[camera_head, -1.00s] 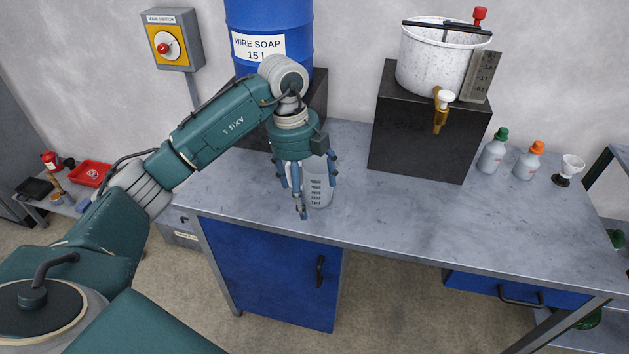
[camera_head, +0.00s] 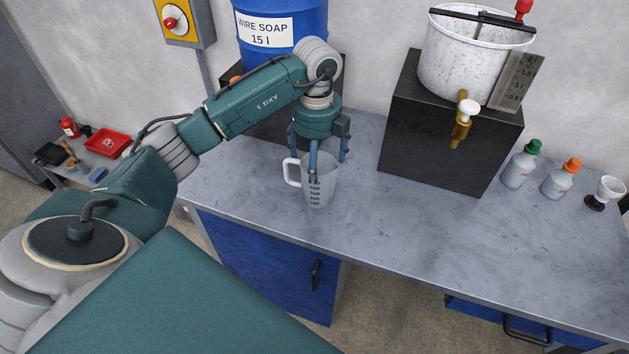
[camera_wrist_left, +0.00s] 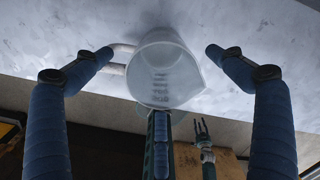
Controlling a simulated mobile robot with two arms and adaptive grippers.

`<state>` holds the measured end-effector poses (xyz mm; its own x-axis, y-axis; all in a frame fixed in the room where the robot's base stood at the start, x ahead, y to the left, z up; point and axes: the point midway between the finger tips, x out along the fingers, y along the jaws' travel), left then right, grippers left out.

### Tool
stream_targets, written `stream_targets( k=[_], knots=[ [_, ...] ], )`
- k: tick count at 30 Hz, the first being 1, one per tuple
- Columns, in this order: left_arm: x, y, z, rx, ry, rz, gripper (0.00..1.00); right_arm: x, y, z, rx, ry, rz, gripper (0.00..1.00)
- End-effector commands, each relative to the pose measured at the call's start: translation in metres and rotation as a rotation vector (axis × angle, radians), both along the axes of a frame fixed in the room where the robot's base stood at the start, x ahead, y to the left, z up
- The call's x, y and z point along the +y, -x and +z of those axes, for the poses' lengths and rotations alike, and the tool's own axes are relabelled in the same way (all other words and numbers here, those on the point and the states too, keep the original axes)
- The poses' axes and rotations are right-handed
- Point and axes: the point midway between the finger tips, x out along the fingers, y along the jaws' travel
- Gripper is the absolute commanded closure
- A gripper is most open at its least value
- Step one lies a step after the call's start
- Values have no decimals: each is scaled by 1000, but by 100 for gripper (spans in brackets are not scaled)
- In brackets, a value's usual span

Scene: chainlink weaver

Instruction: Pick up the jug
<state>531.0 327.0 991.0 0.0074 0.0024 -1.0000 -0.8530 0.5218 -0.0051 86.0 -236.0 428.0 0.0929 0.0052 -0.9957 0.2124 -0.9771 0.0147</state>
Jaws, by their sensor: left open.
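The jug (camera_head: 318,190) is a translucent measuring jug with dark graduation marks and a white handle on its left side. It stands upright on the grey workbench (camera_head: 400,215). My left gripper (camera_head: 316,170) is open, pointing down over the jug, with blue fingers spread around its upper part. In the left wrist view the jug (camera_wrist_left: 163,72) lies between the two side fingers, apart from them. A third finger shows below it in the picture, overlapping the jug's near edge. Whether that finger touches is unclear. My right gripper is not seen in the head view.
A blue wire soap drum (camera_head: 285,35) stands on a dark block behind my arm. A white speckled pot with a brass tap (camera_head: 462,120) sits on a black block (camera_head: 435,135). Two capped bottles (camera_head: 520,168) stand at the right. The bench front is clear.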

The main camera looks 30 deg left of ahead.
Motion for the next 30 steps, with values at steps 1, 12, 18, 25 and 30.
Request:
stream_targets(
  k=[1,12,18,25,30],
  knots=[
    [0,2,-6,6,-1,0,11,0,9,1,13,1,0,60],
    [-2,3,-48,7,0,1,11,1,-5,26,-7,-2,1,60],
    [-2,2,-62,3,1,0,11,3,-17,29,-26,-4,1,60],
    [-2,1,-62,1,0,-1,25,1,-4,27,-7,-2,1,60],
    [-2,2,-61,2,0,-1,59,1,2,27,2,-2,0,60]
  ],
)
